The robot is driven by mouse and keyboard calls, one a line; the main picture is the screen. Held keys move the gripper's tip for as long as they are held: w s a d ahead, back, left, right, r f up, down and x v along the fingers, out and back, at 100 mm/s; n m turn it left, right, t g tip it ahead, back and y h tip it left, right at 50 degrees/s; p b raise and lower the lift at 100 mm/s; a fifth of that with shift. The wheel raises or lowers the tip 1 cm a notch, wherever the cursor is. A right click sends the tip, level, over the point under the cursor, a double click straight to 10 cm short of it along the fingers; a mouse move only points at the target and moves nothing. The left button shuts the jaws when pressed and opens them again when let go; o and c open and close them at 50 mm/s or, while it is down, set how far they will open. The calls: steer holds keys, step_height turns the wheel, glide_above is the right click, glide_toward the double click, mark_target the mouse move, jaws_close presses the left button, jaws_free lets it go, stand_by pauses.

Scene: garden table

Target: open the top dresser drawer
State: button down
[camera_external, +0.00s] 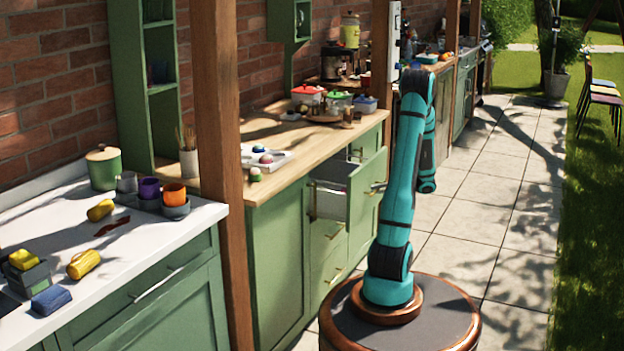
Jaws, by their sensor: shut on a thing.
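The green dresser (277,255) has a light wooden top. An upper drawer (331,204) stands pulled out from it, its grey side and part of its inside showing. Its green front (364,198) faces my arm. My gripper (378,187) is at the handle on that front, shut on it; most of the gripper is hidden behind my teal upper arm. Lower drawer fronts with brass handles (334,231) sit below and look shut.
A wooden post (217,130) stands left of the dresser. A white tray (266,158) with balls and several lidded pots (306,95) stand on top. A white counter (160,233) holds cups and yellow items. The paved path (500,205) at right is clear.

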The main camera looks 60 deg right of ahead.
steer(key=s, duration=2.2)
steer(key=shift+s, duration=0.3)
steer(key=c, duration=1.5)
jaws_free()
steer(key=v, duration=1.7)
steer(key=shift+s, duration=0.15)
steer(key=shift+d+r, duration=0.1)
